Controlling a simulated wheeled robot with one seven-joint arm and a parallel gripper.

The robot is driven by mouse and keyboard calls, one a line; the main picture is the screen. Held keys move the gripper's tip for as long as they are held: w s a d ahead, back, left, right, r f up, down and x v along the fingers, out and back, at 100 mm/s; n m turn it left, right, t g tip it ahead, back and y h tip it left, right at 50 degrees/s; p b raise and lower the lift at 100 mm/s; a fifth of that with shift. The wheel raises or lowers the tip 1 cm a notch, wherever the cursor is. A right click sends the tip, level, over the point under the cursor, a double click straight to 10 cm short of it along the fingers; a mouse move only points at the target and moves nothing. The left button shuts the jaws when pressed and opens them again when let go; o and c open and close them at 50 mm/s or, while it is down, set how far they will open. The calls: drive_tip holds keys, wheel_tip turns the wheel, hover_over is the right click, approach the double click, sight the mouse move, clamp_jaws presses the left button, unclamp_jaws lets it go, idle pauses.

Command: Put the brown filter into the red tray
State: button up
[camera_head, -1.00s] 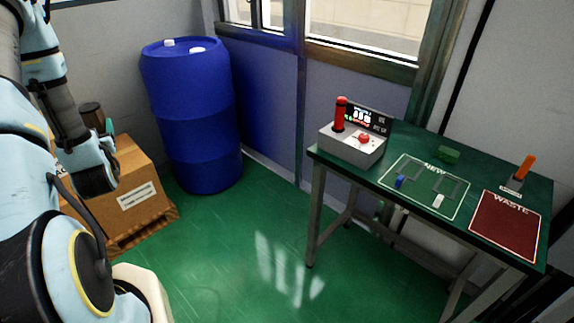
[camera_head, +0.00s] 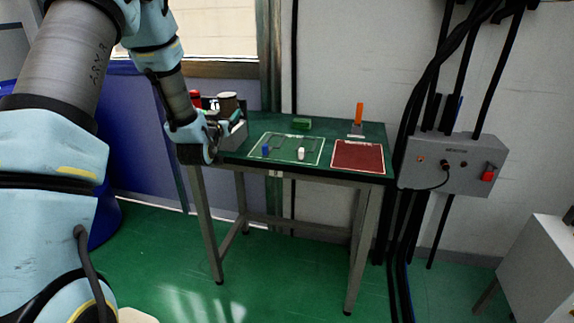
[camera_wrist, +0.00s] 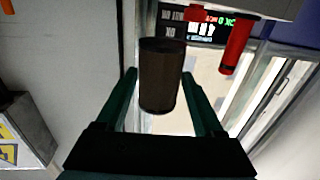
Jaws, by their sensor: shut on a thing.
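The brown filter (camera_head: 228,101) is a dark cylinder with a lighter top. It also shows in the wrist view (camera_wrist: 158,85), between the two green fingers. My gripper (camera_wrist: 160,78) is shut on it. In the head view my gripper (camera_head: 223,121) is partly hidden by my wrist, at the left end of the green table, with the filter raised in front of the grey control box. The red tray (camera_head: 358,158), a flat dark red rectangle, lies on the right part of the table. The filter is to the left of it and apart from it.
The green table (camera_head: 345,128) also bears a white-outlined area (camera_head: 285,150) with a small blue piece (camera_head: 266,150) and a white piece (camera_head: 301,153). A grey wall box (camera_head: 452,163) with cables is at right.

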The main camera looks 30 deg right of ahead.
drive_tip(key=s+d+f+m+g+h+b, duration=0.1)
drive_tip(key=s+d+m+g+h+b, duration=0.15)
drive_tip(key=d, duration=0.45)
drive_tip(key=s+d+f+m+g+h+b, duration=0.1)
drive_tip(key=s+d+b, duration=0.1)
drive_tip(key=s+d, duration=0.35)
hover_over(281, 158)
wheel_tip(281, 158, down, 4)
drive_tip(key=shift+s+f+p, duration=0.15)
drive_tip(key=shift+p, duration=0.25)
drive_tip(key=shift+a+f, duration=0.1)
drive_tip(key=shift+f, duration=2.3)
drive_tip(key=shift+f, duration=0.1)
drive_tip(key=shift+f, duration=0.15)
drive_tip(key=o, duration=1.1)
drive_tip(key=shift+r, duration=0.2)
drive_tip(key=shift+b+v, duration=1.15)
drive_tip(key=shift+v, duration=4.85)
